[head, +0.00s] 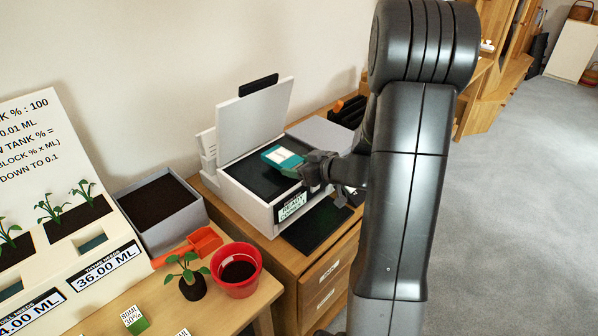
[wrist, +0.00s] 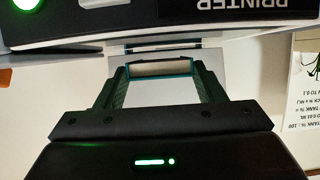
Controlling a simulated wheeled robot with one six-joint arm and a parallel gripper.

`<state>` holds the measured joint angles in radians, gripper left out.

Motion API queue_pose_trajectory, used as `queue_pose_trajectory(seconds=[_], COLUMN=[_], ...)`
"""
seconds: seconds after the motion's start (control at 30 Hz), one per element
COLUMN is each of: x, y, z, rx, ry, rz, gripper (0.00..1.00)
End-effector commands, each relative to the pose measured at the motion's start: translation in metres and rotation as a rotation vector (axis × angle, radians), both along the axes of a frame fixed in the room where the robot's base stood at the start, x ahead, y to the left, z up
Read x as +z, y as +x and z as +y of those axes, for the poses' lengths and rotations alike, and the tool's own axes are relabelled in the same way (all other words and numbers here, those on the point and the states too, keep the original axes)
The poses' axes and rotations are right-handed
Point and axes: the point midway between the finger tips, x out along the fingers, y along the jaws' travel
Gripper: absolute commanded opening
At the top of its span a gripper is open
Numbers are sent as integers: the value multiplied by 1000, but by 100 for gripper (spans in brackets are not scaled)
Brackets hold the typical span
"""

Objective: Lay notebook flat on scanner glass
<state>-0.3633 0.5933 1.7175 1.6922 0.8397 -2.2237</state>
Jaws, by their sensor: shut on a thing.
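A teal notebook (head: 283,157) with a white label is held in my gripper (head: 308,168). My gripper is shut on its near edge. In the wrist view the notebook (wrist: 163,68) shows between the two fingers of my gripper (wrist: 163,90). In the head view it appears over the right part of the dark scanner glass (head: 257,181); I cannot tell whether it touches the glass. The white printer-scanner (head: 249,205) has its lid (head: 240,122) standing open behind the glass.
A grey planter box of soil (head: 160,213), a red pot (head: 237,270) and an orange trowel (head: 192,246) stand left of the scanner. A grey box surface (head: 318,133) and dark organiser (head: 350,110) are behind it. A dark tray (head: 318,226) juts out in front.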

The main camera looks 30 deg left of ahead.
Motion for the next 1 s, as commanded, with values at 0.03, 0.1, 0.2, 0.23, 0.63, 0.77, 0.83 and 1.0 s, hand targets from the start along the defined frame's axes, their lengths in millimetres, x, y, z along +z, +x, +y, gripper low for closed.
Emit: queue_pose_trajectory(seconds=[0.03, 0.1, 0.2, 0.23, 0.63, 0.77, 0.83, 1.0], x=[-8, -16, -20, -21, -25, -24, -24, -24], y=[0, 0, 0, 0, 0, 0, 0, 0], z=[0, 0, 0, 0, 0, 0, 0, 0], rx=[-1, 0, 0, 0, 0, 0, 0, 0], ry=[-2, -1, 1, 1, 1, 0, 0, 0], rz=[5, 4, 1, 0, -1, 0, 0, 0], gripper=[40, 40, 40, 40, 40, 71, 84, 85])
